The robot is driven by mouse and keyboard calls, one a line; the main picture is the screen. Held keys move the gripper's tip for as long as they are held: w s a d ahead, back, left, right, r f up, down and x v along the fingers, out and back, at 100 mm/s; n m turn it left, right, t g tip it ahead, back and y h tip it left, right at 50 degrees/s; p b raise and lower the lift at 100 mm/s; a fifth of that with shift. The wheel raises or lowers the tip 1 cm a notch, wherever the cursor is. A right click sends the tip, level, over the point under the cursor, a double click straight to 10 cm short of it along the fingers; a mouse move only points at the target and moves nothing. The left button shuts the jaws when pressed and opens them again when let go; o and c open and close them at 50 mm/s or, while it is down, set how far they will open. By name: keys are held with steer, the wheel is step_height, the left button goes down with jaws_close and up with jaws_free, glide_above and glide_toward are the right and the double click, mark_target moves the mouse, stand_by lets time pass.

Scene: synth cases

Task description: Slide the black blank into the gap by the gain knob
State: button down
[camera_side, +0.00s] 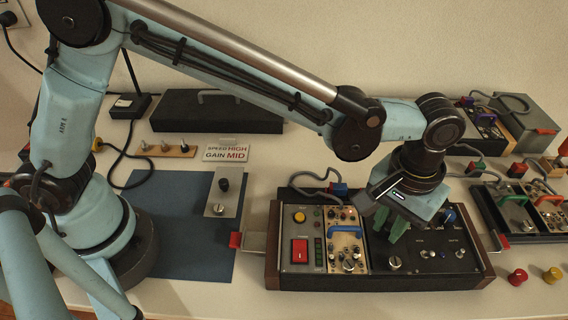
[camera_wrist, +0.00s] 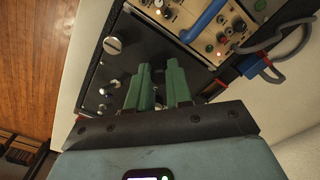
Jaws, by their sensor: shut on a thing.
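My gripper (camera_side: 388,226) has green fingers, which reach down over the black part of the wooden-ended rack (camera_side: 484,236). In the wrist view the gripper (camera_wrist: 160,80) is shut on a dark thing, taken to be the black blank. It merges with the black panel behind it, so its edges and seating cannot be told. A large silver knob (camera_side: 395,262) is on the black panel in front of the fingers, and shows in the wrist view (camera_wrist: 113,45). Small knobs (camera_side: 428,254) are to its right. I cannot read which knob is gain. The gap is not clearly visible.
A beige module with a blue handle (camera_side: 345,231) is just left of the fingers. A cable with a red-blue plug (camera_side: 340,188) lies behind. A grey plate (camera_side: 222,197) overlaps the blue mat (camera_side: 180,245). Loose caps (camera_side: 517,277) lie right.

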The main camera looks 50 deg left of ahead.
mark_target(389, 225)
steer(key=shift+f, duration=0.3)
steer(key=c, duration=1)
jaws_free()
steer(key=shift+o, duration=0.2)
step_height(389, 225, up, 12)
steer(key=a+r+t+h, duration=0.1)
steer(key=a+r+t, duration=0.15)
steer(key=a, duration=1.45)
steer(key=s+a+f+t, duration=0.2)
steer(key=s+a+f, duration=0.1)
steer(key=a, duration=0.4)
steer(key=s+a+f+t+y, duration=0.1)
steer(key=s+a+f+t, duration=0.1)
steer(key=a, duration=0.5)
steer(key=shift+s+a+f+t, duration=0.15)
steer(key=shift+s+f+t, duration=0.25)
steer(key=shift+f, duration=0.2)
